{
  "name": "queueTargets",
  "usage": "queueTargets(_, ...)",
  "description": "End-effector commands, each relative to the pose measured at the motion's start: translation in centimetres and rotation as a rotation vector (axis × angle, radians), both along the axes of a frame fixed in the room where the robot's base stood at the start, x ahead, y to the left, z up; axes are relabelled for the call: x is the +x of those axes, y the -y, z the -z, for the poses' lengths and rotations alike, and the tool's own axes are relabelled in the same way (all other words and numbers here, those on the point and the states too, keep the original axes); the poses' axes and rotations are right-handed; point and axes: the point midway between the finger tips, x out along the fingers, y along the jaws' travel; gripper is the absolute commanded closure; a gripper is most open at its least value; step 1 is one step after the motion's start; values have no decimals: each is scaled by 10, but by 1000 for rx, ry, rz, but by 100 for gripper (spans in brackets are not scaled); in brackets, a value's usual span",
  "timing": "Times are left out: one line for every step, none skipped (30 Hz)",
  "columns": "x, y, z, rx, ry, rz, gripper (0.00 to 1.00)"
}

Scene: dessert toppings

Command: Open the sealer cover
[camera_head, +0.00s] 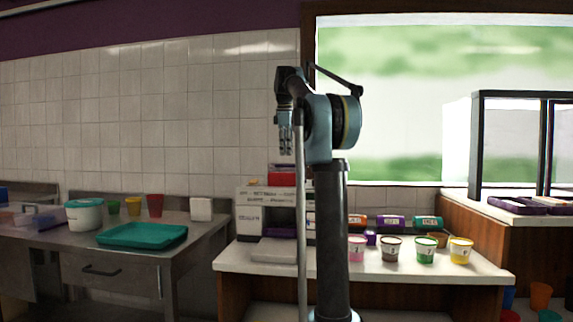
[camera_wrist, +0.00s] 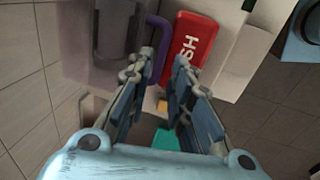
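The sealer (camera_head: 251,219), a pale box-shaped machine with a dark front recess and printed labels, stands at the left end of the white counter. A red part (camera_head: 283,177) shows at its top; my arm column hides its right side. My gripper (camera_head: 285,150) hangs above the sealer, pointing down, clear of it. In the wrist view my gripper (camera_wrist: 165,60) is open, with nothing between its fingers. Beyond the fingertips are a red block (camera_wrist: 190,48) lettered "SH", its other letters hidden, and a bent purple bar (camera_wrist: 158,45). I cannot tell whether the cover is shut.
Several labelled cups, including a yellow one (camera_head: 460,250), stand on the counter (camera_head: 400,272) right of my column. A steel table (camera_head: 200,236) at left holds a teal tray (camera_head: 142,235) and a white tub (camera_head: 85,215). The air around my gripper is free.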

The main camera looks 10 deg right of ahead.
Motion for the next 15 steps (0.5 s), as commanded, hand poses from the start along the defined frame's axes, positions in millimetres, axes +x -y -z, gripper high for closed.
queueTargets(1, 0, 8, 0, 0, 0, 80)
queueTargets(2, 1, 12, 0, 0, 0, 80)
queueTargets(3, 1, 18, 0, 0, 0, 80)
queueTargets(4, 1, 22, 0, 0, 0, 80)
queueTargets(4, 1, 26, 0, 0, 0, 80)
queueTargets(5, 2, 31, 0, 0, 0, 80)
queueTargets(6, 2, 34, 0, 0, 0, 80)
queueTargets(7, 2, 37, 0, 0, 0, 80)
queueTargets(7, 2, 40, 0, 0, 0, 80)
queueTargets(8, 2, 43, 0, 0, 0, 80)
queueTargets(8, 2, 45, 0, 0, 0, 80)
queueTargets(8, 3, 47, 0, 0, 0, 80)
queueTargets(8, 3, 48, 0, 0, 0, 80)
queueTargets(9, 3, 49, 0, 0, 0, 80)
queueTargets(9, 3, 50, 0, 0, 0, 80)
